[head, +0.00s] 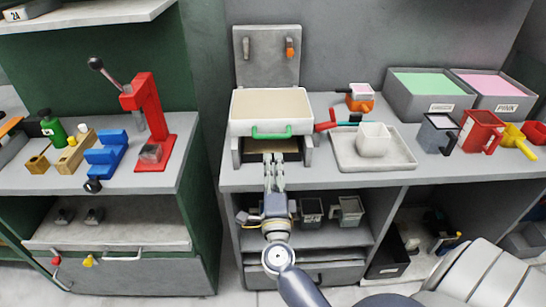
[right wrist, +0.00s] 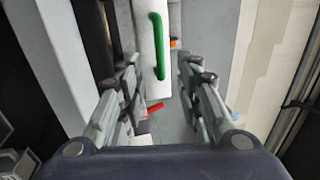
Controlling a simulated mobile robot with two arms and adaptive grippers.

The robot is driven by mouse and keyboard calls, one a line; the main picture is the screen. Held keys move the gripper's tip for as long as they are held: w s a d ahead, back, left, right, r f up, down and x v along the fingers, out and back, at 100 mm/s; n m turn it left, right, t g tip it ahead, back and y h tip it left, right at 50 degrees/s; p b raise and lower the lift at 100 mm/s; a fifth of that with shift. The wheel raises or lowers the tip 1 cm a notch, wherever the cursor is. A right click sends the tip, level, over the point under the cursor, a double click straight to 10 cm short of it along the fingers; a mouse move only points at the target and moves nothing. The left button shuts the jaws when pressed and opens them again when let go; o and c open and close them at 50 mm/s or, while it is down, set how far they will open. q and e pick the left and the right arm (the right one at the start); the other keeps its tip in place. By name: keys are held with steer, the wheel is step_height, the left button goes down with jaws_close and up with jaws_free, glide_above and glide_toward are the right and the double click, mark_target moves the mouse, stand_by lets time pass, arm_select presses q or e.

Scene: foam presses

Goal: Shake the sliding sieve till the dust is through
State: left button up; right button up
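The sliding sieve (head: 245,125) is a white-framed box with a pale beige inside and a green handle (head: 271,132) on its front. It sits on a grey stand (head: 309,152) on the bench, with an opening below it. My right gripper (head: 273,160) is in front of the stand, just below the handle in the head view. In the right wrist view, my right gripper (right wrist: 160,75) has its fingers spread with nothing between them. The green handle (right wrist: 158,48) shows beyond the fingertips, apart from them. Any dust is too small to tell. My left gripper is not in view.
A grey tray (head: 400,153) with a white cup (head: 374,139) stands right of the sieve. Green and pink bins (head: 432,105) are behind it. A red press (head: 150,115) stands on the left bench. Shelves with small containers lie below the bench.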

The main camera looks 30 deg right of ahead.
mark_target(272, 136)
steer(key=p+x, duration=0.1)
steer(key=x, duration=1)
steer(key=shift+d+p, duration=0.25)
steer(key=shift+p, duration=0.15)
jaws_close()
